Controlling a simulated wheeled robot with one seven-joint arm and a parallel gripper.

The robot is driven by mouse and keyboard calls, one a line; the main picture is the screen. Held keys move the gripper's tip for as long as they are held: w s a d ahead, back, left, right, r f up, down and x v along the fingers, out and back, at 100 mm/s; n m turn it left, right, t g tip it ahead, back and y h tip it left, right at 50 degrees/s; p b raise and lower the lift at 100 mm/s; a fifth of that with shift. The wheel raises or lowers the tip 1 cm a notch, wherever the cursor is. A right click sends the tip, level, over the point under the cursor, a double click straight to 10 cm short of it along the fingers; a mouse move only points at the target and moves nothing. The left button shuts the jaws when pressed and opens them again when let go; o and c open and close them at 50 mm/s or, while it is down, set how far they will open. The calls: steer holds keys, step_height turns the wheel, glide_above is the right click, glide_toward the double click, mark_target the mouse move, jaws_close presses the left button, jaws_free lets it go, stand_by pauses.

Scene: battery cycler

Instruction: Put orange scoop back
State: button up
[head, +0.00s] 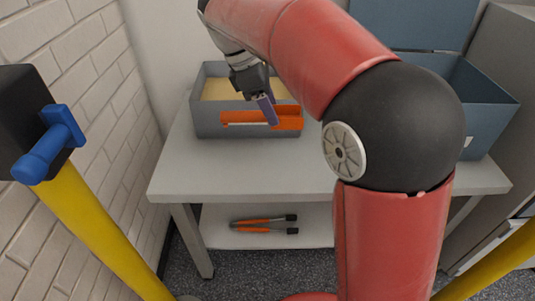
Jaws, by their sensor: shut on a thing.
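The orange scoop (290,119) is at the front of a grey bin (207,124) on the table. My gripper (267,110) points down and is shut on the scoop. The scoop lies sideways across the bin's front wall in the picture. I cannot tell whether it touches the wall. The bin holds a tan, level filling (226,89). My arm hides part of the bin's right rear side.
A larger blue-grey open box (490,110) stands at the table's right, partly behind my arm. The light grey table (185,172) has bare room in front of the bin. Orange-handled pliers (262,225) lie on the lower shelf. A white brick wall is at left, near a yellow post (95,235).

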step_height(320, 180, down, 14)
steer(key=shift+f+b, duration=0.15)
steer(key=shift+b, duration=0.65)
steer(key=o, duration=1.2)
steer(key=shift+f, duration=0.15)
